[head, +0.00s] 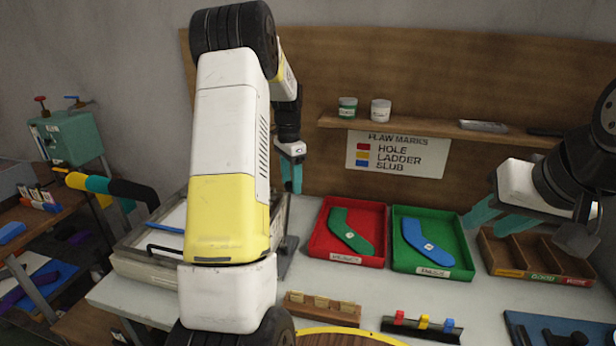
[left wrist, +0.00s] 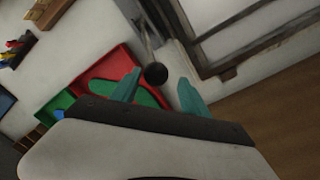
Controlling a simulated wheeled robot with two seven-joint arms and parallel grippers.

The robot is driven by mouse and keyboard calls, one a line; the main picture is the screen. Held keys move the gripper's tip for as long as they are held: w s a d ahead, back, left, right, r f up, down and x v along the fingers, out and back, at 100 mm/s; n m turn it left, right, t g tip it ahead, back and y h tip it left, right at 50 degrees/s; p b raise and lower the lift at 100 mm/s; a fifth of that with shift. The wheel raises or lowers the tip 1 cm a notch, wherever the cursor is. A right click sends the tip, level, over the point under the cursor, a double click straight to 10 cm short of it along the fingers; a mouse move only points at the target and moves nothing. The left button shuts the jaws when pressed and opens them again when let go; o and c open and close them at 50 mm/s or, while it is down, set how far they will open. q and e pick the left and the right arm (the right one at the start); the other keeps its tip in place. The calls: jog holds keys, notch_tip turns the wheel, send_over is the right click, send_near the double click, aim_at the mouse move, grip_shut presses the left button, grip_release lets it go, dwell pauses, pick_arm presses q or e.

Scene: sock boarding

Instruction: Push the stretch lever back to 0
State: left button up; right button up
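The stretch lever shows in the left wrist view as a black ball knob (left wrist: 156,74) on a thin metal rod, beside a grey metal frame (left wrist: 205,66). My left gripper (left wrist: 159,92) is open there, with its two teal fingers on either side of the knob in the picture. Whether they touch it I cannot tell. In the head view my left gripper (head: 292,178) points down behind my white and yellow arm, and I cannot make out the knob. My right gripper (head: 497,218) is open and empty above the sorting tray at the right.
A red tray (head: 376,257) with a green sock shape and a green tray (head: 463,268) with a blue one lie right of the frame. A wooden compartment tray (head: 585,275) is at the right. Small clip racks stand in front. A wooden back wall (head: 330,65) carries a shelf.

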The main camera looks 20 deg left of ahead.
pick_arm(q)
jog(key=shift+r, duration=0.1)
notch_tip(320, 180, up, 7)
jog(key=shift+w+a, duration=0.1)
jog(key=shift+r, duration=0.3)
